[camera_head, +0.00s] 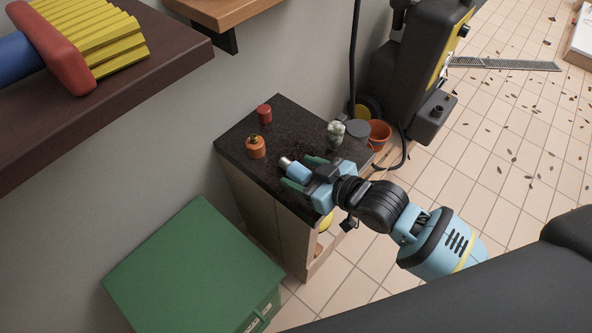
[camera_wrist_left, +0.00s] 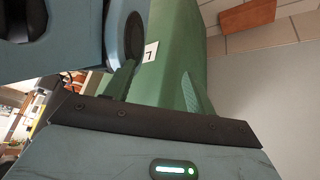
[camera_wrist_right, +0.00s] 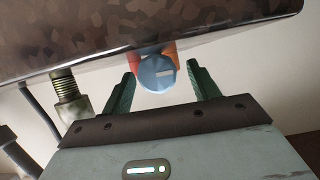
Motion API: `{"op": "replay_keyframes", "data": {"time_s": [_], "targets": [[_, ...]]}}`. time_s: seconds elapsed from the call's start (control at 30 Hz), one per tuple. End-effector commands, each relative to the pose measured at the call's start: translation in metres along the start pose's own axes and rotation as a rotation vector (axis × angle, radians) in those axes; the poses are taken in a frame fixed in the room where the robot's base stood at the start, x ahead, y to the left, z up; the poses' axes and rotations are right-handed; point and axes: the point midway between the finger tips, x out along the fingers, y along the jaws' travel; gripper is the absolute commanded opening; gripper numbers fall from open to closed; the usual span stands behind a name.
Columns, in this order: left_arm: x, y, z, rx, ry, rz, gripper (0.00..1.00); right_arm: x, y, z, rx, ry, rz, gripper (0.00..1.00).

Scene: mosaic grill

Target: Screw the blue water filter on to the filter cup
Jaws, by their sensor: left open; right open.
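The blue water filter (camera_head: 299,172), a short blue cylinder with a pale end, is on the dark speckled counter. My right gripper (camera_head: 302,173) is open with its green fingers on either side of it. In the right wrist view the filter's round blue end (camera_wrist_right: 156,74) shows between the spread fingertips (camera_wrist_right: 158,84), with gaps to both. A pale, cloudy object (camera_head: 336,133) stands near the counter's right edge; in the right wrist view it has a threaded neck (camera_wrist_right: 66,86) and looks like the filter cup. My left gripper (camera_wrist_left: 158,85) is open and empty, away from the counter.
An orange pot-like object (camera_head: 256,148) and a red cylinder (camera_head: 264,113) stand on the counter (camera_head: 290,120). A green cabinet (camera_head: 195,265) stands at lower left. A shelf (camera_head: 120,95) juts out at upper left. A dark machine (camera_head: 410,70) and orange bucket (camera_head: 379,133) stand beyond the counter.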

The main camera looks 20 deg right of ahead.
Motion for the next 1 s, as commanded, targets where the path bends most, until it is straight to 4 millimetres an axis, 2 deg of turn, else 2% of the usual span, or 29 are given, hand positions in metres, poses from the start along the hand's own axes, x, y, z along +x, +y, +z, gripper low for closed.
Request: {"op": "replay_keyframes", "data": {"time_s": [0.03, 0.17, 0.43, 0.8, 1.0], "targets": [[0.002, -0.001, 0.004, -0.001, -0.005, 0.0, 0.55, 0.008, 0.0, 0.002, 0.002, 0.0, 0.0, 0.6], [0.004, -0.002, 0.006, -0.001, -0.008, -0.002, 0.55, 0.019, 0.0, 0.001, 0.0, 0.0, 0.001, 0.6], [0.003, -0.002, 0.005, -0.001, -0.007, -0.003, 0.55, 0.021, 0.0, 0.0, -0.001, 0.001, 0.001, 0.6], [0.006, -0.004, -0.001, 0.001, 0.004, -0.005, 0.55, 0.021, 0.0, 0.0, -0.001, 0.0, 0.001, 0.13], [0.006, -0.004, -0.002, 0.002, 0.008, -0.006, 0.55, 0.021, 0.0, 0.0, -0.001, 0.001, 0.001, 0.12]]}}
